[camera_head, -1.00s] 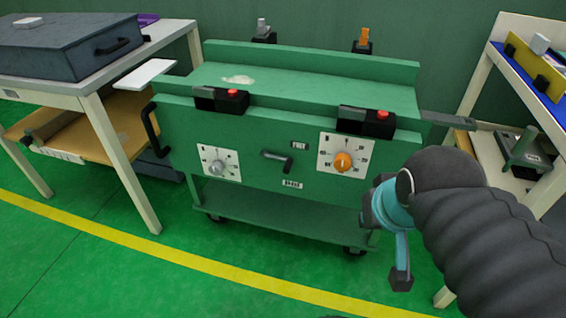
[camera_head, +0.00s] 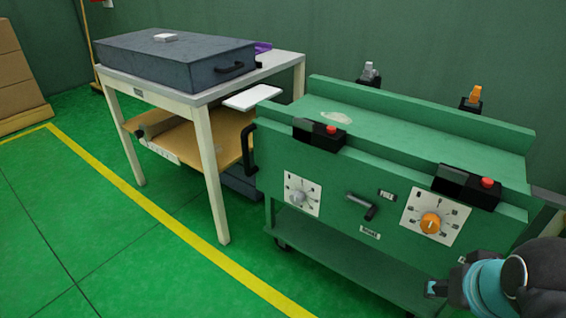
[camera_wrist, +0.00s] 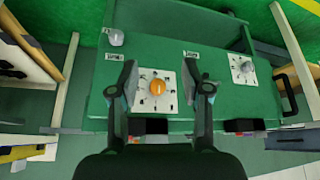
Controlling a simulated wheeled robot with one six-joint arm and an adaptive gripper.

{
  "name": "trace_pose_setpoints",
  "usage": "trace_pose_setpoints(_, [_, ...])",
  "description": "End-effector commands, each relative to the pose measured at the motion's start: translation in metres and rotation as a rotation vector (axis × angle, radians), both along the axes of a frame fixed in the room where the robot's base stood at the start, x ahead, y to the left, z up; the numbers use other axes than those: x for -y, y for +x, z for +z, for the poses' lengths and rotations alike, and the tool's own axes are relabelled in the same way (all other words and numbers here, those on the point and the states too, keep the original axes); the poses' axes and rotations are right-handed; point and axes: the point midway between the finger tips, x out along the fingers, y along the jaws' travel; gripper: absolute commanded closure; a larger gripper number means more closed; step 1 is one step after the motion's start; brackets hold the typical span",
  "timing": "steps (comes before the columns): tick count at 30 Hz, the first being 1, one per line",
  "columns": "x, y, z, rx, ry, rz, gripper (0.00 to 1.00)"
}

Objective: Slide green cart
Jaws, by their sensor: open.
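The green cart (camera_head: 335,215) stands on the green floor, right of centre in the head view. It has a black side handle (camera_head: 249,148) on its left end, a grey dial (camera_head: 298,196), a small dark lever (camera_head: 362,206) and an orange knob (camera_head: 430,223) on its front. In the wrist view, which looks turned over, the cart front (camera_wrist: 215,105) fills the middle. My gripper (camera_wrist: 161,76) is open and empty, with the orange knob (camera_wrist: 157,87) showing between its fingers. I cannot tell the distance. In the head view my gripper (camera_head: 445,289) is partly cut off at the lower right.
A white-framed table (camera_head: 212,190) with a dark case (camera_head: 170,55) stands left of the cart, close to the black handle. A white tray (camera_head: 252,97) juts toward the cart. Floor at the left (camera_head: 60,220) is clear. Boxes (camera_head: 12,80) stand at the far left.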

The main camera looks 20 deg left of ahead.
Motion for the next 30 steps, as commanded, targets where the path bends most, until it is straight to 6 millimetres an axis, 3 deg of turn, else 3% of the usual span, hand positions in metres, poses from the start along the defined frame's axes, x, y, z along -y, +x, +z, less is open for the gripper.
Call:
trace_pose_setpoints(5, [-0.024, 0.004, -0.024, -0.059, -0.004, 0.101, 0.53])
trace_pose_setpoints(14, [-0.093, 0.033, -0.078, -0.235, -0.104, 0.384, 0.53])
trace_pose_setpoints(23, [-0.159, 0.075, -0.120, -0.318, -0.407, 0.734, 0.53])
trace_pose_setpoints(30, [-0.226, 0.113, -0.153, -0.320, -0.747, 1.068, 0.53])
